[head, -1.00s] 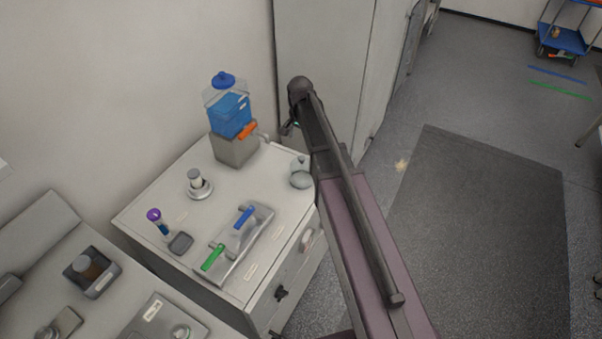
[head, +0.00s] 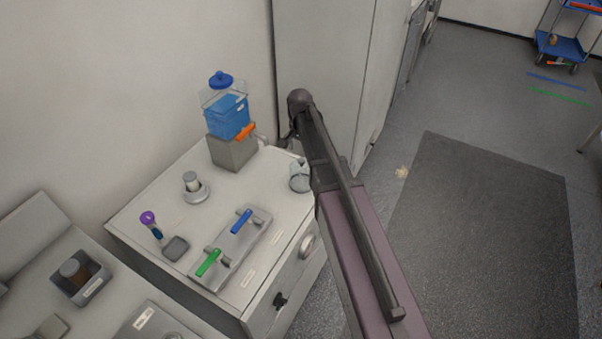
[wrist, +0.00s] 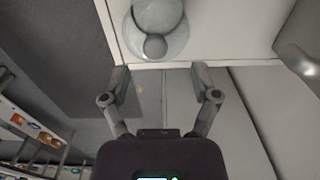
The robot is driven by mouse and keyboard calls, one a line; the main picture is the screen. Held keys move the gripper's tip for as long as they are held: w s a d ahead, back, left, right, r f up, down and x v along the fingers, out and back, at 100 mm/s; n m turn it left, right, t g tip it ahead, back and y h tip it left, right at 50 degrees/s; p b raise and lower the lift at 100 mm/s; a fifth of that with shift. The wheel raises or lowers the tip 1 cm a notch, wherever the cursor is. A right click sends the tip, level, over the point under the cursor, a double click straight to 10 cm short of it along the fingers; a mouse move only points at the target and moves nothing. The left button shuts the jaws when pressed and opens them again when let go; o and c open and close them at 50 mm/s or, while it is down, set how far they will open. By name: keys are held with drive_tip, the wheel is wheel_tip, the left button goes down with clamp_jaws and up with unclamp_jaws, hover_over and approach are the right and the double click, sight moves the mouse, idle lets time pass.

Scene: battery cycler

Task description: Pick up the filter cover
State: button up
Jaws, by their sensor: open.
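A clear, rounded glass cover with a ball knob (head: 299,176), which looks like the filter cover, stands near the right edge of the white cabinet top. My arm partly hides it in the head view. In the wrist view the cover (wrist: 174,45) is at the top, with its knob towards me and a grey round part seen through or behind it. My gripper (wrist: 160,73) is open and empty. Its fingertips are apart, just below the cover in that picture, and do not appear to touch it.
A blue-filled container on a grey block (head: 233,151) with an orange tap stands behind the cover. A plate with blue and green handles (head: 233,252) lies in front, left of the cover. A tall cabinet (head: 322,70) stands behind my arm.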

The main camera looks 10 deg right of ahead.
sight(302, 159)
drive_tip(key=shift+f, duration=0.1)
drive_tip(key=shift+s+d+f+b, duration=0.1)
drive_tip(key=shift+d+f+b, duration=0.05)
drive_tip(key=shift+f+b, duration=1.2)
drive_tip(key=shift+s+d+f+b, duration=0.1)
drive_tip(key=shift+f+b, duration=1.1)
drive_tip(key=shift+b, duration=0.1)
clamp_jaws()
